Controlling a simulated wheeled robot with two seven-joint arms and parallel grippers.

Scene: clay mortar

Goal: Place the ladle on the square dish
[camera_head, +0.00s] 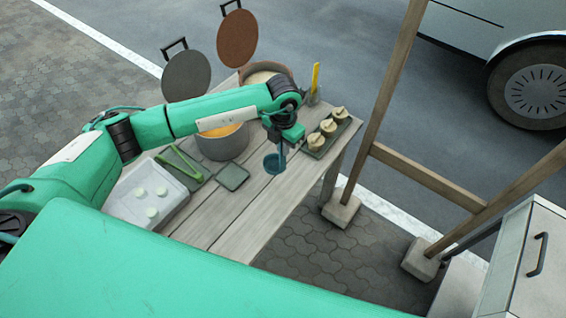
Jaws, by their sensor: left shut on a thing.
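The square dish (232,177) is small, dark green and flat, lies on the table in front of the grey pot, and looks empty. My left arm reaches across above the table and hides part of the pots. My right gripper is not in view.
A grey pot (221,145) with orange contents stands behind the dish. Green tongs (182,166) and a white tray (122,207) with pale round pieces lie left. A dark tray (345,124) with buns is right. The front boards (240,220) are clear. A wooden post (385,85) stands beyond the table.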

